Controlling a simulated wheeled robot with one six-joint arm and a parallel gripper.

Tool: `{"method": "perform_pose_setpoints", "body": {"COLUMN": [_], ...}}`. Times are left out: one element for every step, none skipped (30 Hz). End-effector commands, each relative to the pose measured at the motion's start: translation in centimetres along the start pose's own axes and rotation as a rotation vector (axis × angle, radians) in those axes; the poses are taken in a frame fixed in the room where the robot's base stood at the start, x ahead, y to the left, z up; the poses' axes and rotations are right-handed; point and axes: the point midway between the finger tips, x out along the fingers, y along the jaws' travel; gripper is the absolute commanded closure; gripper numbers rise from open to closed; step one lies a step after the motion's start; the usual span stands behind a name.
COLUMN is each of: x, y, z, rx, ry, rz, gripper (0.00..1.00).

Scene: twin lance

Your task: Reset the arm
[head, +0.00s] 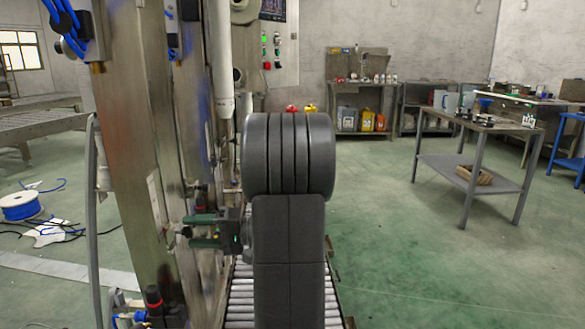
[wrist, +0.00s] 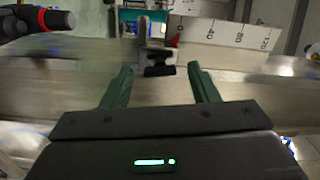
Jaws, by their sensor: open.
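My gripper (wrist: 160,82) shows in the wrist view with its two green fingers spread apart and nothing between them. Beyond the fingers is a dark clamp or knob (wrist: 160,70) on a metal bracket, in front of a steel surface. In the head view my dark grey arm (head: 288,260) fills the middle, and my gripper's green fingers (head: 200,230) show at its left, pointing left toward the steel machine column (head: 135,130). I cannot tell whether the fingertips touch the machine.
A roller conveyor (head: 240,300) runs beneath my arm. A blue cable spool (head: 20,206) and loose cables lie on the floor at left. A metal workbench (head: 480,125) stands at right, and shelving (head: 360,90) stands at the back. The green floor (head: 410,240) at right is clear.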

Motion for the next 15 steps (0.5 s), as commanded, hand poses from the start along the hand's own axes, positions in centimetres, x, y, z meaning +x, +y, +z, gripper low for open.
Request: {"method": "perform_pose_setpoints", "body": {"x": [0.0, 0.0, -0.1, -0.1, -0.2, -0.5, -0.7, -1.0, -1.5, -1.9, -2.4, -3.1, -3.7, -4.3, -5.1], "y": [0.0, 0.0, 0.0, 0.0, 0.0, 0.0, 0.0, 0.0, -0.1, -0.1, -0.1, -0.1, -0.1, -0.1, -0.2], "z": [0.0, 0.0, 0.0, 0.0, 0.0, -0.1, -0.1, -0.1, -0.1, -0.1, -0.1, -0.1, -0.1, -0.1, -0.1], "rx": [0.000, 0.000, 0.000, 0.000, 0.000, -0.001, -0.001, -0.002, -0.002, -0.002, -0.002, -0.002, -0.002, -0.002, -0.002], "ry": [0.000, 0.000, 0.000, 0.000, 0.001, 0.001, 0.002, 0.001, 0.001, 0.002, 0.003, 0.003, 0.004, 0.005, 0.004], "rz": [0.000, 0.000, 0.000, 0.000, 0.000, 0.000, 0.000, 0.000, 0.001, 0.001, 0.002, 0.001, 0.001, 0.001, 0.001], "gripper": [0.45, 0.45, 0.45, 0.45, 0.45, 0.45, 0.45, 0.45, 0.45, 0.45, 0.45, 0.45, 0.45, 0.45, 0.45]}}
